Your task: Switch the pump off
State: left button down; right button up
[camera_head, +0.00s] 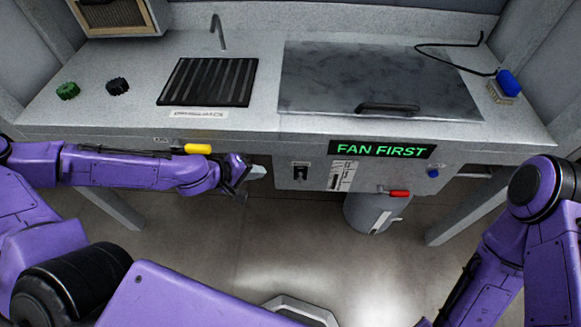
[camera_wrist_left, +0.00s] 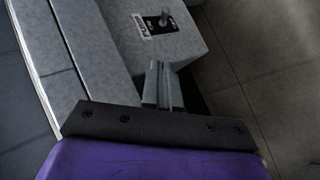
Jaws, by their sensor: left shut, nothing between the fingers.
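A toggle switch (camera_head: 301,171) sits on the front of the grey box (camera_head: 283,183) under the counter. In the left wrist view the switch (camera_wrist_left: 164,18) shows as a short metal lever on a black and white label plate; its lettering is too small to read surely. My left gripper (camera_head: 257,173) is shut and empty, just left of the box in the head view. In the left wrist view its fingers (camera_wrist_left: 162,78) point toward the box, below the switch and apart from it. My right gripper is out of view.
A lit "FAN FIRST" sign (camera_head: 381,150) hangs on the counter front. A blue button (camera_head: 433,173), a red-handled lever (camera_head: 398,193) and a grey cylinder (camera_head: 366,212) are to the right. A yellow handle (camera_head: 198,148) is just above my left forearm. Open floor lies below.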

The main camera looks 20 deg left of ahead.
pick_arm(q)
jog(key=b, duration=0.7)
send_near(300, 178)
jog(key=w+a+f, duration=0.1)
jog(key=w+f, duration=0.2)
jog(key=w, duration=0.1)
jog(key=shift+d+f, duration=0.3)
jog(key=shift+d, duration=0.45)
jog(key=shift+d+f, duration=0.35)
jog(key=shift+d, duration=0.4)
